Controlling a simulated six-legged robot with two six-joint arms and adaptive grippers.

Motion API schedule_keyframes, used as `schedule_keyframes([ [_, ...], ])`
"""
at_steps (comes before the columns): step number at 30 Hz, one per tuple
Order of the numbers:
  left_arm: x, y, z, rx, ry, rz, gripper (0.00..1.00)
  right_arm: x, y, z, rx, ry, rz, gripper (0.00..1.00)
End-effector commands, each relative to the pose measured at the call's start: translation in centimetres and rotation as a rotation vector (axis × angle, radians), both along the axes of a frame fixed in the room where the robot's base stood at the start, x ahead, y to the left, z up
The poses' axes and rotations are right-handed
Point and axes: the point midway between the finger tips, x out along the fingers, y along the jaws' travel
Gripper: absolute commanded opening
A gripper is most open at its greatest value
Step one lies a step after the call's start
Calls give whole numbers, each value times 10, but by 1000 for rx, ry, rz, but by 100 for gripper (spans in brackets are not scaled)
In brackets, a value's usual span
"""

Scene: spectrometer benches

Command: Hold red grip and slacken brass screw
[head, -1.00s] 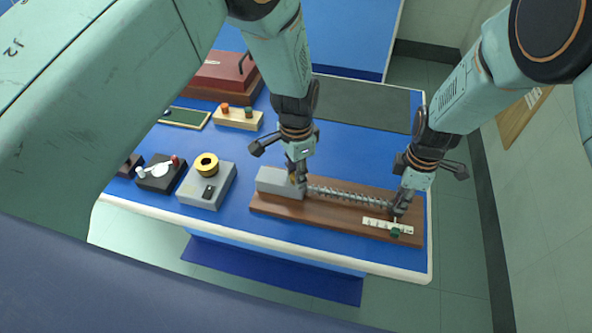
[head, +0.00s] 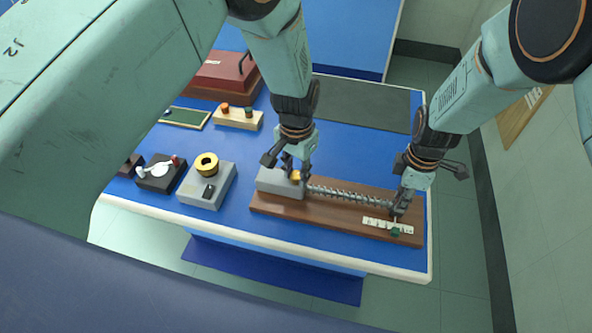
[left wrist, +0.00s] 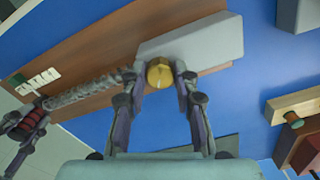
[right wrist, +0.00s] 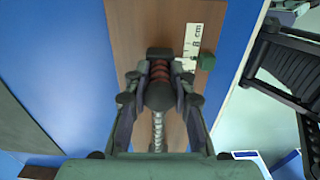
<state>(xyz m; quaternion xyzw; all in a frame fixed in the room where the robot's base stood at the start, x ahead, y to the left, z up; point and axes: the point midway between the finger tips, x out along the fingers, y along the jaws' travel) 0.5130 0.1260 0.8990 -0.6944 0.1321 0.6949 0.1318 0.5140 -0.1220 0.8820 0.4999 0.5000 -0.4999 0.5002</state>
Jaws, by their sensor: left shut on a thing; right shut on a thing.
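The brass screw (head: 296,175) sits on the grey block (head: 273,183) at the left end of a wooden board (head: 330,218). My left gripper (head: 295,174) is shut on the screw; in the left wrist view the screw's round head (left wrist: 159,73) shows between the two fingers. A coil spring (head: 350,195) runs from the block toward my right gripper (head: 401,208). In the right wrist view that gripper is shut on the ribbed red grip (right wrist: 160,72), at the spring's far end. In the head view the fingers hide most of the red grip.
A grey box with a yellow ring (head: 206,162), a black switch base (head: 160,175) and a wooden peg block (head: 238,119) stand left. A dark mat (head: 362,105) lies behind.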

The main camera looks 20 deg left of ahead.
Motion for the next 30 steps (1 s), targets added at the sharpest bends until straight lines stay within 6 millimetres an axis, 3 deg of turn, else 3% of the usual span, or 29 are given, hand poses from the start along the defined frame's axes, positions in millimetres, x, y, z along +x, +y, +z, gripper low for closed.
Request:
schedule_keyframes([
  [15, 2, 0, 1, 0, -4, 333, 0, 1, 0, 1, 0, -2, 0, 0],
  [30, 2, 0, 1, -1, -5, 399, 0, 1, 0, 1, 0, -1, 0, 0],
])
